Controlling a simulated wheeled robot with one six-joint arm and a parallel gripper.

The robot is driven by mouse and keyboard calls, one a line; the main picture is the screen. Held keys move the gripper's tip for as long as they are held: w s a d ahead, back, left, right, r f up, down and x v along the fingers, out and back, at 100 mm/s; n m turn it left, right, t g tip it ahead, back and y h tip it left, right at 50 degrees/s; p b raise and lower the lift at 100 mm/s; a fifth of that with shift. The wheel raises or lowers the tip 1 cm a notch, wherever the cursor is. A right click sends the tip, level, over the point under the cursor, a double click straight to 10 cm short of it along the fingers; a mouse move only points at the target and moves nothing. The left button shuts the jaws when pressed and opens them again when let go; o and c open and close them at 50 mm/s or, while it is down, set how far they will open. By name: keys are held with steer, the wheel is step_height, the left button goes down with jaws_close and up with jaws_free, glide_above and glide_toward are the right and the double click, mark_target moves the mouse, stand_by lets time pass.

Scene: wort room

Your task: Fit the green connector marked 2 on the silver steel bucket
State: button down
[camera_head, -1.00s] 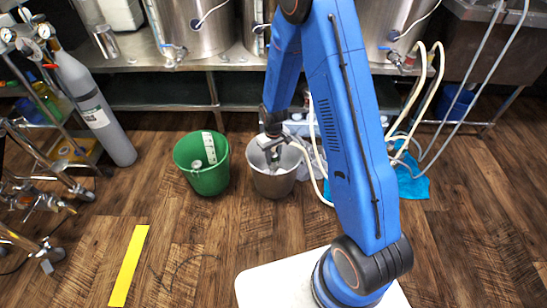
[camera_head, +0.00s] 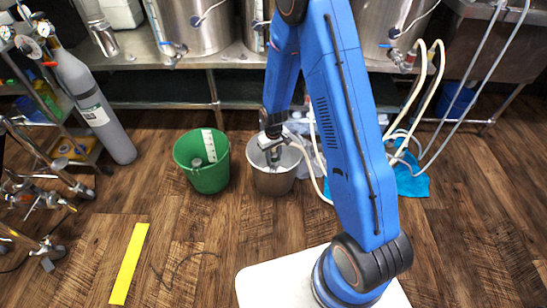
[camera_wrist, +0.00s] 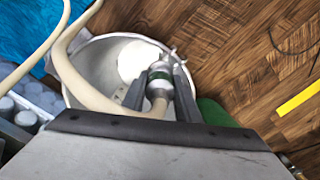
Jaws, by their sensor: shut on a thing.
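The silver steel bucket (camera_head: 272,181) stands on the floor in the middle of the head view, right of a green bucket. In the wrist view its rim (camera_wrist: 88,48) shows below my gripper. My gripper (camera_head: 272,158) points down over the bucket's opening. A pale hose runs from the connector's near end. No mark 2 can be read. I cannot tell whether the connector touches the bucket.
The green bucket (camera_head: 202,174) with a white strip inside stands close on the left. A pale hose (camera_wrist: 68,70) loops over the bucket's left side. A blue cloth (camera_head: 411,183) lies at the right. A grey gas cylinder (camera_head: 93,108) leans at the left. The front floor is mostly clear.

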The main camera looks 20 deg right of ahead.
steer(key=shift+f, duration=0.3)
steer(key=c, duration=1.3)
jaws_free()
steer(key=shift+o, duration=0.2)
steer(key=shift+r, duration=0.1)
